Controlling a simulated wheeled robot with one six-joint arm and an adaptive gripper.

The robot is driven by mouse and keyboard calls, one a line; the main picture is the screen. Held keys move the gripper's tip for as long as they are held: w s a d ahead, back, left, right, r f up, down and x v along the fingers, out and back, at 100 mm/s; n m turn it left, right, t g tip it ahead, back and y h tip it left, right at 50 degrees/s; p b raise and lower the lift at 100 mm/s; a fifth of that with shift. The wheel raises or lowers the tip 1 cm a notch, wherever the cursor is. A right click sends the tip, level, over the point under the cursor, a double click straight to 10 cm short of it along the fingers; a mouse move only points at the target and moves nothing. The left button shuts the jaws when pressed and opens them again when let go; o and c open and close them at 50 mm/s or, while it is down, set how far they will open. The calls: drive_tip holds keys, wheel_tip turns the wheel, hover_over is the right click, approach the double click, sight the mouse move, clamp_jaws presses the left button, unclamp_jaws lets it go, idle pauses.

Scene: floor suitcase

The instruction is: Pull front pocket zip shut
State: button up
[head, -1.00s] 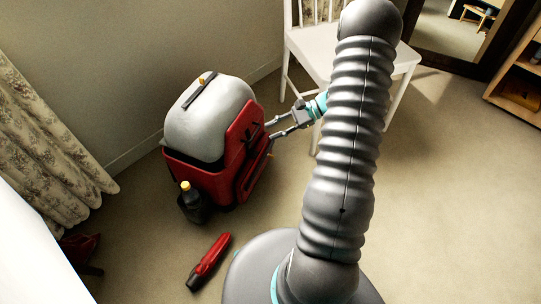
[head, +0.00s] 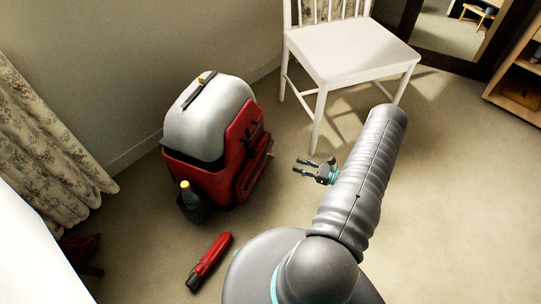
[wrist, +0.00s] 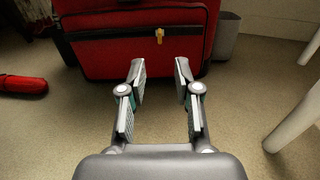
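A red and grey backpack (head: 205,130) stands upright on the floor near the wall. Its red front pocket (wrist: 125,60) fills the upper middle of the wrist view. A dark zip line runs across the pocket's upper part, with a yellow zip pull (wrist: 159,36) on it, right of the pocket's middle. My gripper (head: 303,167) is open and empty, apart from the backpack on its pocket side. In the wrist view its spread fingers (wrist: 160,70) point at the pocket, with the pull ahead, roughly in line with the gap.
A white chair (head: 352,58) stands behind my gripper; a leg shows at right in the wrist view (wrist: 297,115). A dark bottle with a yellow cap (head: 187,197) sits at the backpack's side. A red and black object (head: 209,262) lies on the floor. Carpet around my gripper is clear.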

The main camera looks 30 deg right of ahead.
sight(271, 155)
drive_tip(key=x, duration=1.3)
drive_tip(key=shift+p, duration=0.4)
clamp_jaws()
